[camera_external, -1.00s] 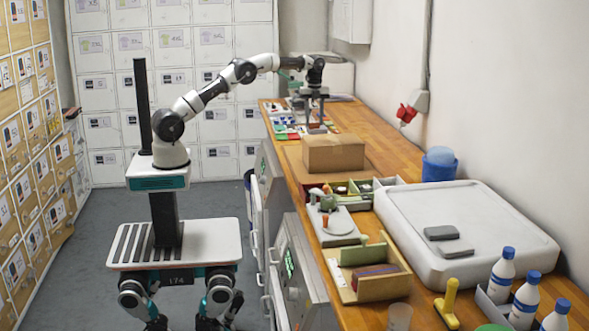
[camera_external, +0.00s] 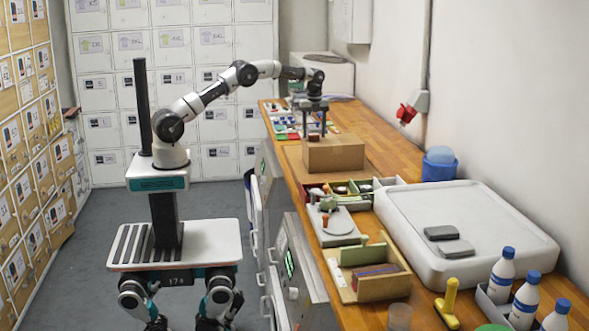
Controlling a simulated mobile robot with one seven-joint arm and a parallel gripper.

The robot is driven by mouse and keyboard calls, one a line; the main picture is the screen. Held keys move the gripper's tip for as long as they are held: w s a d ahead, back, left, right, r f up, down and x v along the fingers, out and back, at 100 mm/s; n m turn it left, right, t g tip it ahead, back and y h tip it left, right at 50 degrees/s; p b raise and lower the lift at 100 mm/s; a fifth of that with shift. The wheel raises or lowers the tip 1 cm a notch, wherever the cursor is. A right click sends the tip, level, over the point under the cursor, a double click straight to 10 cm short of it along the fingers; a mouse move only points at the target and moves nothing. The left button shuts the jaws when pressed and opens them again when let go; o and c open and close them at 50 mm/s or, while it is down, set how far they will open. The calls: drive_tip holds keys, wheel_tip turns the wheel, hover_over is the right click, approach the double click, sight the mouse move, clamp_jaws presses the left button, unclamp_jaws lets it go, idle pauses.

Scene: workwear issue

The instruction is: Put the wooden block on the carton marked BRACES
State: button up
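A closed brown carton (camera_external: 336,156) stands on the wooden worktop, on a flat brown sheet. No marking can be read on it from here. My gripper (camera_external: 314,137) points down at the carton's far left part, its fingertips close to the top face. The two fingers look apart.
Behind the carton lie several small coloured items (camera_external: 286,128). In front are small divided bins (camera_external: 365,190), a grey scale-like device (camera_external: 335,226) and an open wooden box (camera_external: 383,287). A large pale tray-like slab (camera_external: 480,215) and a blue tub (camera_external: 439,167) are to the right.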

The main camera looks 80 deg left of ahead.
sight(314, 134)
wheel_tip(314, 134, up, 12)
drive_tip(key=p, duration=0.2)
drive_tip(key=shift+r, duration=0.2)
idle(0.3)
drive_tip(key=s+d+r+n+t, duration=0.3)
drive_tip(key=s+d+r+n, duration=0.6)
drive_tip(key=s+d+r, duration=0.55)
drive_tip(key=s+d+f+n+t, duration=0.1)
drive_tip(key=s+d+f+n, duration=0.1)
drive_tip(key=s, duration=0.5)
drive_tip(key=s+d+f+n, duration=0.3)
drive_tip(key=s+d+n, duration=0.1)
drive_tip(key=s, duration=0.4)
drive_tip(key=s+d+f+n+t, duration=0.1)
drive_tip(key=s+d+f+n, duration=0.1)
drive_tip(key=s+d, duration=0.3)
drive_tip(key=shift+s+f+n+t, duration=0.3)
drive_tip(key=shift+s+n, duration=0.2)
drive_tip(key=shift+s, duration=0.7)
